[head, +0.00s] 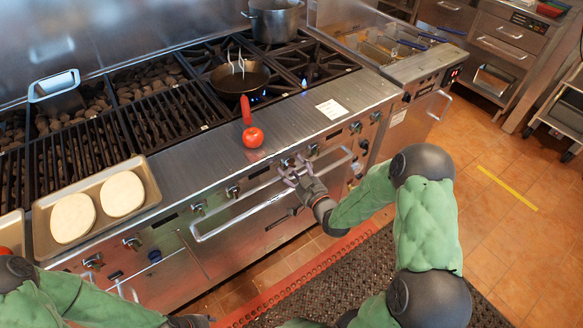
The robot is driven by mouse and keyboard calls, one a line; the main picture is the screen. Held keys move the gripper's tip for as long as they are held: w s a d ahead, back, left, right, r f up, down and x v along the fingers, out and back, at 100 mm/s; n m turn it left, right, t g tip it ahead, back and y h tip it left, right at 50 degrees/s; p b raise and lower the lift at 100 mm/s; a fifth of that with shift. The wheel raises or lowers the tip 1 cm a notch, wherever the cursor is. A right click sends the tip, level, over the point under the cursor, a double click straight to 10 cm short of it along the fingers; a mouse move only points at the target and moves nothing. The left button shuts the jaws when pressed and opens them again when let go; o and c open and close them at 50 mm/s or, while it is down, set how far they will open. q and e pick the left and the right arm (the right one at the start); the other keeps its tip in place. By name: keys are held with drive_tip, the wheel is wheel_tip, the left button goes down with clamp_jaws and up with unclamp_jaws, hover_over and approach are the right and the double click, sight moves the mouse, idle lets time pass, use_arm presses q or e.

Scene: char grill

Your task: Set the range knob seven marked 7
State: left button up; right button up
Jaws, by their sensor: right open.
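The range's front panel carries a row of several dark knobs. Counting from the left, the seventh knob (355,128) is on the right part of the panel, but its marking is too small to read. My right gripper (292,168) is open at the panel, close to the fifth knob (284,162) and left of the sixth knob (312,149). Its fingers partly cover that area, and I cannot tell whether they touch a knob. It is left of the seventh knob. My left gripper (190,321) barely shows at the bottom edge; its jaws cannot be made out.
A long oven handle (245,209) runs just below the knobs near my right gripper. A tomato (253,137) and a pan (240,78) with a red handle are above. A tray (152,200) with two buns is left. A fryer (400,72) is right.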

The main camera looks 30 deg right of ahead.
drive_tip(key=s, duration=1.1)
drive_tip(key=shift+r, duration=0.15)
drive_tip(key=a+f+g+y+p, duration=0.2)
drive_tip(key=a+f+g+p, duration=0.1)
drive_tip(key=a+f+g, duration=0.9)
drive_tip(key=s+a+f+g+y+p, duration=0.1)
drive_tip(key=s+a+f+g+p, duration=0.1)
drive_tip(key=s+a+f+g, duration=0.3)
drive_tip(key=s+a+f, duration=0.4)
drive_tip(key=s+a, duration=0.1)
drive_tip(key=s, duration=0.2)
drive_tip(key=shift+s+a+f+y, duration=0.2)
drive_tip(key=shift+a+f+y, duration=0.1)
drive_tip(key=shift+f, duration=0.1)
